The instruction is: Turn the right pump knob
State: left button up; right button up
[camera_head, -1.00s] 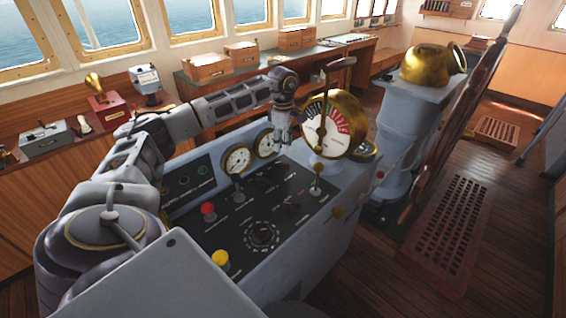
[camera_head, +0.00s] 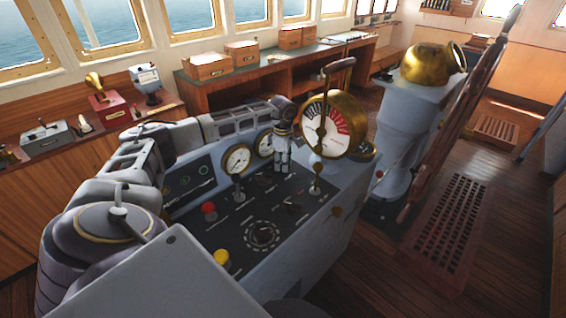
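The grey console (camera_head: 335,190) has a sloped black panel with several dark knobs. One dark knob (camera_head: 265,181) sits just left of my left gripper, and another (camera_head: 291,207) lies lower on the panel. I cannot read the labels to tell which is the right pump knob. My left gripper (camera_head: 282,168) points down at the panel's upper part, just right of the gauges. Its fingers look close together, and whatever is under the tips is hidden. I cannot tell whether it touches a knob. My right gripper is not in view.
A brass telegraph dial (camera_head: 336,125) with a tall lever stands right of my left gripper. A small lever (camera_head: 316,187), a red button (camera_head: 209,208), a yellow button (camera_head: 221,258) and a round dial (camera_head: 262,235) are on the panel. Two gauges (camera_head: 237,158) sit behind.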

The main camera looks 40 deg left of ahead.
pick_arm(q)
jog(key=shift+c, duration=0.3)
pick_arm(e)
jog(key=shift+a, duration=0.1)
pick_arm(q)
grip_shut()
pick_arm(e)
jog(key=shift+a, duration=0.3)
